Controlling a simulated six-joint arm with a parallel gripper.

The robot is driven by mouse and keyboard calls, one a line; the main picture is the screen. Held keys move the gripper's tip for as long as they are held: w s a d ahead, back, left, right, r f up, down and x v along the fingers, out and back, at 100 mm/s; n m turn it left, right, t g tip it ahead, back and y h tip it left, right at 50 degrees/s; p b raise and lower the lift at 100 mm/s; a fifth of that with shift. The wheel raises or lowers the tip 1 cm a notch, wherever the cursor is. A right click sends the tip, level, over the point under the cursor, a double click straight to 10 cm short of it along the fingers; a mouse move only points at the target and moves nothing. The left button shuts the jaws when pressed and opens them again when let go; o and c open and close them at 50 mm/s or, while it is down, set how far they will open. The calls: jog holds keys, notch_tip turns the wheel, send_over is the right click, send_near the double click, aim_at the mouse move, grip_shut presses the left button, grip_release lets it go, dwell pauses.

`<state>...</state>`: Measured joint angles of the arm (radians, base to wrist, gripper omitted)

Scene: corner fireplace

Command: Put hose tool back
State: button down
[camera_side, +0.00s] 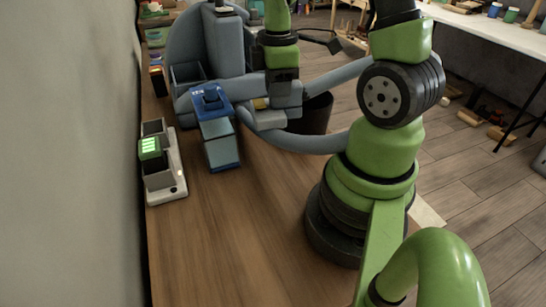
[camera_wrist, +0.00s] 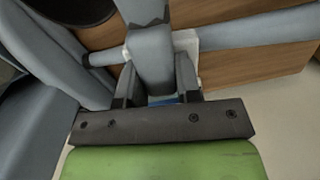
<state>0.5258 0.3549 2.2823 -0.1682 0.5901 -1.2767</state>
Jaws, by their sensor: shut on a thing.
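The hose tool is a grey-blue tube piece. In the wrist view the hose tool (camera_wrist: 152,52) runs up between my two fingers. My gripper (camera_wrist: 157,88) is shut on it. In the side view my gripper (camera_side: 284,82) points down at the grey hose tool (camera_side: 287,100), above the table. The grey hose (camera_side: 325,147) loops out to the right and curves back toward my arm. The tall grey machine (camera_side: 224,45) stands left of my gripper, with grey hose parts around its front. Where the tool's tip ends is hidden.
A charger-like unit (camera_side: 165,180) with a green-lit block (camera_side: 150,147) sits by the wall. A dark round bin (camera_side: 318,113) is behind the hose. The wooden table (camera_side: 225,240) is clear in front.

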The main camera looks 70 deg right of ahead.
jog(key=shift+w+a+f+n, duration=0.2)
jog(key=shift+a+f+n, duration=0.2)
jog(key=shift+n, duration=0.3)
jog(key=shift+a+f, duration=0.1)
jog(key=shift+f, duration=0.2)
jog(key=shift+n, duration=0.3)
notch_tip(320, 180, down, 10)
jog(key=shift+w+r, duration=0.1)
jog(key=shift+r, duration=0.1)
jog(key=c, duration=0.8)
grip_release()
jog(key=shift+r, duration=0.1)
